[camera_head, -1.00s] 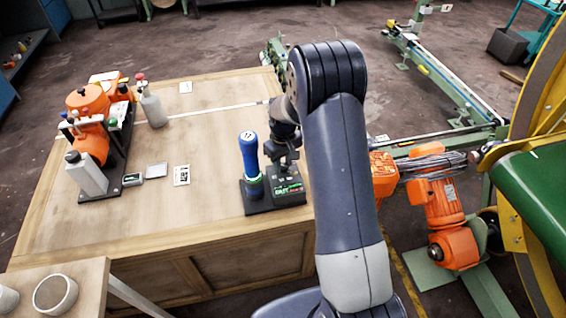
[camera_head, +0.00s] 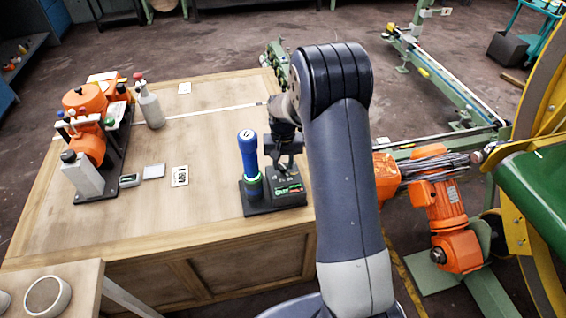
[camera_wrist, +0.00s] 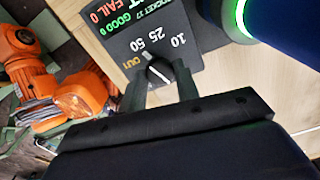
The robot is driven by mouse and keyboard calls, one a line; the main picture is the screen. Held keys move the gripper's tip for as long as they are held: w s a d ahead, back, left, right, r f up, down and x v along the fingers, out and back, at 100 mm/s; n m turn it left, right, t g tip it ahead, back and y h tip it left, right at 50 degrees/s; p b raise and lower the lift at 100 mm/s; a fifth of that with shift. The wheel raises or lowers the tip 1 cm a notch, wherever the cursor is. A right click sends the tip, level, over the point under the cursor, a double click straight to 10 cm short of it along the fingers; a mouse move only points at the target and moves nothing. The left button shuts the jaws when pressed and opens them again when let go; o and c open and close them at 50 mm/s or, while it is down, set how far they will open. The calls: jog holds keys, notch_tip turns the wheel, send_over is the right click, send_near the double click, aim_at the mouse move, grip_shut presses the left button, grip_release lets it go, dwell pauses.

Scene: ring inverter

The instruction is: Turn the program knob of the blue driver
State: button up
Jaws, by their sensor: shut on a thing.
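The blue driver (camera_head: 249,155) stands upright in a dark base with a glowing green ring at its foot. In the wrist view its blue body (camera_wrist: 285,20) fills the top right. To its right is the black control box (camera_head: 287,190) with a lit display. The program knob (camera_wrist: 158,70) is dark with a white line, beside the labels 10, 25, 50 and OUT. My gripper (camera_wrist: 161,84) has one finger on each side of the knob and is shut on it. In the head view my gripper (camera_head: 285,168) is over the box and hides the knob.
The wooden table (camera_head: 185,215) carries an orange machine (camera_head: 88,125), a grey spray bottle (camera_head: 151,107) and small cards at the left. The middle of the table is clear. Orange machinery (camera_head: 440,205) stands close on the right of my arm.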

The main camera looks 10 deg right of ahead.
aim_at(283, 166)
dwell(0.4)
jog(key=o, duration=1)
jog(key=shift+c, duration=0.2)
notch_tip(283, 166, up, 11)
jog(key=shift+f, duration=0.15)
notch_tip(283, 166, down, 11)
jog(key=shift+r, duration=0.1)
jog(key=shift+r, duration=0.1)
dwell(0.4)
